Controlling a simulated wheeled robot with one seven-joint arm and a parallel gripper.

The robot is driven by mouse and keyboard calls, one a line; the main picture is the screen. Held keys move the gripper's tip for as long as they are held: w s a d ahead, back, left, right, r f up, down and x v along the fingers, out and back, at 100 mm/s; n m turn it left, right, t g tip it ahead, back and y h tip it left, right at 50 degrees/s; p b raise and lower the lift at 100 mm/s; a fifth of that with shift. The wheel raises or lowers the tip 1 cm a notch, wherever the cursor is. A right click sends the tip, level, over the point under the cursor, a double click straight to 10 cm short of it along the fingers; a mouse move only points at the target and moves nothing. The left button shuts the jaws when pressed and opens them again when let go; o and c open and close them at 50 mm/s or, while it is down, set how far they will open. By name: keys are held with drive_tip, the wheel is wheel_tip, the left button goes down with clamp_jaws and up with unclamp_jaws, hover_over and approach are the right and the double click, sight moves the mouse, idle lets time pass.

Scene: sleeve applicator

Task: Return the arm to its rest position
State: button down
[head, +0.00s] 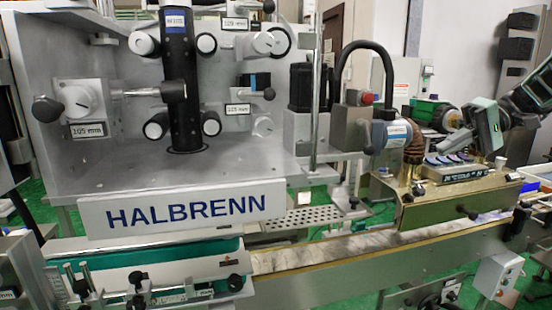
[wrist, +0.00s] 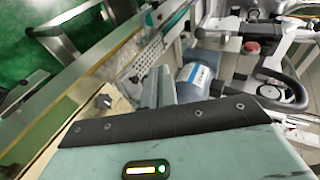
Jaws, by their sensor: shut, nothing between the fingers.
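My gripper (wrist: 158,82) shows in the wrist view as two grey fingers close together beyond the dark edge of its pale green housing. It is shut and holds nothing.
The machine's HALBRENN sign (head: 185,214) and rollers fill the left. A conveyor (head: 380,244) runs along the front. A blue-grey cylindrical motor (head: 391,136) with a black hose stands left of my gripper; this motor (wrist: 196,80) is beyond the fingers in the wrist view.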

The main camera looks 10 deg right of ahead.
drive_tip(key=s+a+f+h, duration=0.55)
drive_tip(key=a+f, duration=0.25)
drive_tip(key=f, duration=0.2)
drive_tip(key=s+a+f+h, duration=0.5)
drive_tip(key=a+f+h, duration=0.15)
drive_tip(key=f, duration=0.45)
drive_tip(key=s+a+r+n+y, duration=0.1)
drive_tip(key=s+a+n, duration=0.3)
drive_tip(key=a, duration=0.8)
drive_tip(key=shift+s+a+r+n+g, duration=0.15)
drive_tip(key=shift+s+a+n+g, duration=0.2)
drive_tip(key=shift+s, duration=0.4)
drive_tip(key=c, duration=1.8)
unclamp_jaws()
drive_tip(key=s+a+n, duration=0.1)
drive_tip(key=s+a, duration=0.1)
drive_tip(key=s+a+n+g, duration=0.1)
drive_tip(key=s+a, duration=0.1)
drive_tip(key=s, duration=0.1)
drive_tip(key=s+a+r+n, duration=0.1)
drive_tip(key=s+a, duration=0.1)
drive_tip(key=shift+s+a+n, duration=0.3)
drive_tip(key=shift+s+n, duration=0.05)
drive_tip(key=shift+s, duration=0.05)
drive_tip(key=o, duration=0.3)
drive_tip(key=shift+s+a, duration=0.1)
drive_tip(key=shift+s, duration=0.15)
drive_tip(key=shift+o, duration=0.2)
drive_tip(key=shift+w, duration=0.1)
